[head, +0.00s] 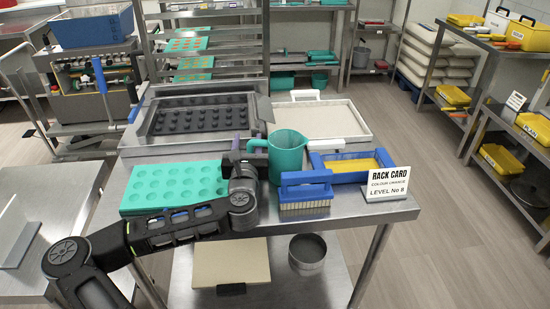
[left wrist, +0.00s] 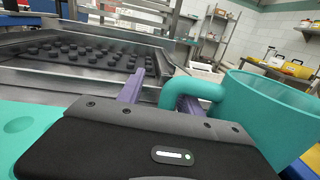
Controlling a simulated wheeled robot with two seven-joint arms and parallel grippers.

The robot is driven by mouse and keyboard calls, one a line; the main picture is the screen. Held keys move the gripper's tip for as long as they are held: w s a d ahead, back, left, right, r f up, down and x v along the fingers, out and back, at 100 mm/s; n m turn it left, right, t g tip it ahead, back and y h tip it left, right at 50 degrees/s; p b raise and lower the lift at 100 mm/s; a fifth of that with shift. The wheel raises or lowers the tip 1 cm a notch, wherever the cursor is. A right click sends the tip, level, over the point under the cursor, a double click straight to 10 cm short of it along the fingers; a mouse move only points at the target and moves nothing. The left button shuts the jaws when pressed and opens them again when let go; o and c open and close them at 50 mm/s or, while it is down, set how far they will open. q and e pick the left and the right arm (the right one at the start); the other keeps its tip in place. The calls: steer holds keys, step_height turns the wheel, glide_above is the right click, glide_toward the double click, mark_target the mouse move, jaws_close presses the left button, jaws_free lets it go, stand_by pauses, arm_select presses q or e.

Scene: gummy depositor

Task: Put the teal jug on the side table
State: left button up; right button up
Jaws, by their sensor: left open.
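The teal jug (head: 288,153) stands upright on the middle steel table (head: 345,205), right of the teal mould. Its handle points left, toward my left gripper (head: 246,146). In the left wrist view the jug (left wrist: 262,112) fills the right side. There my left gripper (left wrist: 160,92) is open, with its purple fingers on either side of the handle. The right finger shows through the handle loop; I cannot tell whether either finger touches it. My right gripper is out of view. A steel table (head: 75,190) stands apart at left; nothing marks it as the side table.
The teal mould (head: 160,180) lies under my left arm. A blue-handled brush (head: 306,190), a blue tray (head: 345,178) and a rack card (head: 388,184) sit right of the jug. A dark studded tray (head: 200,118) is behind.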

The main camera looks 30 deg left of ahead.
arm_select(q)
steer(key=shift+c, duration=0.4)
jaws_close()
stand_by(1.2)
